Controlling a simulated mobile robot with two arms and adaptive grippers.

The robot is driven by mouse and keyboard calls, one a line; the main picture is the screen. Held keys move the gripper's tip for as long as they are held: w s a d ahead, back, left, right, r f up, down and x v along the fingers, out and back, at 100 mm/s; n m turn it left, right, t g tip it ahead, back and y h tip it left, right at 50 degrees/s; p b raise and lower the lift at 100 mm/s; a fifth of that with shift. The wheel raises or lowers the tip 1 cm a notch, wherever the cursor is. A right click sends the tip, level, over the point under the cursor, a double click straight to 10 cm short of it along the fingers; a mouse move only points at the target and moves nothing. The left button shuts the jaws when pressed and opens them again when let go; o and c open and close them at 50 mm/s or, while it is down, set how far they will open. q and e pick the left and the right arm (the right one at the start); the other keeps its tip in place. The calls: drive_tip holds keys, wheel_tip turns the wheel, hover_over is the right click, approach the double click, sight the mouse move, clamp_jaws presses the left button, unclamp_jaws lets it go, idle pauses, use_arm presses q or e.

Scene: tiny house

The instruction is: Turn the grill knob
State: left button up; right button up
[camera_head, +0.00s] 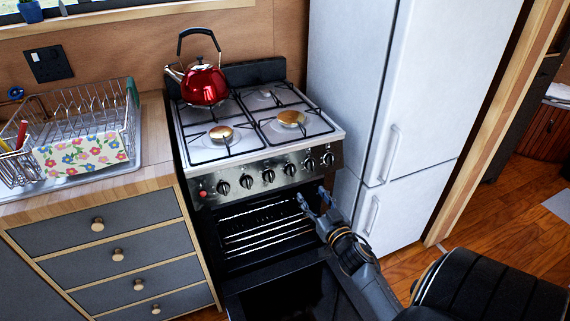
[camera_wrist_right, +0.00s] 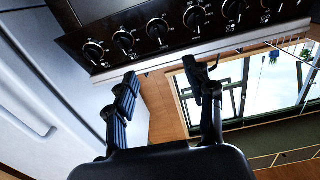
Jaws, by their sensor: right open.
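The stove's front panel (camera_head: 262,178) carries a row of several black knobs, and none is visibly marked as the grill knob. The rightmost knob (camera_head: 328,159) is nearest the fridge. The knob row also shows in the right wrist view, with one knob (camera_wrist_right: 94,51) at its left end. My right gripper (camera_head: 313,196) is open and empty, just below the right part of the panel, in front of the oven opening. In the wrist view its two fingers (camera_wrist_right: 160,78) point toward the panel, apart from the knobs. My left gripper is not in view.
The oven door (camera_head: 285,292) is lowered, showing the racks (camera_head: 265,236). A red kettle (camera_head: 204,84) stands on the hob's back left. A white fridge (camera_head: 400,90) stands close on the right. A dish rack (camera_head: 75,140) is on the left counter.

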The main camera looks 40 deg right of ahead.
sight(287, 171)
drive_tip(key=x, duration=1.2)
drive_tip(key=shift+w+b, duration=0.3)
drive_tip(key=shift+w, duration=0.1)
clamp_jaws()
drive_tip(key=shift+n, duration=0.3)
drive_tip(key=n+y, duration=0.1)
drive_tip(key=n, duration=0.2)
drive_tip(key=n+y+p, duration=0.1)
drive_tip(key=n+y, duration=0.1)
drive_tip(key=n, duration=0.2)
drive_tip(key=shift+a+p, duration=0.1)
drive_tip(key=shift+p, duration=0.2)
drive_tip(key=n+y, duration=0.1)
drive_tip(key=n, duration=0.1)
drive_tip(key=n+p, duration=0.1)
drive_tip(key=n, duration=0.2)
drive_tip(key=shift+a+f+n+g+y, duration=0.1)
drive_tip(key=shift+a+n+g+y, duration=0.05)
drive_tip(key=shift+n+g+y, duration=0.2)
drive_tip(key=shift+f+n+g+y+p, duration=0.1)
drive_tip(key=shift+n+g+y+p, duration=0.2)
drive_tip(key=shift+n, duration=0.5)
drive_tip(key=shift+f+n+g+y+p, duration=0.15)
drive_tip(key=shift+n+p, duration=0.25)
drive_tip(key=shift+n, duration=0.35)
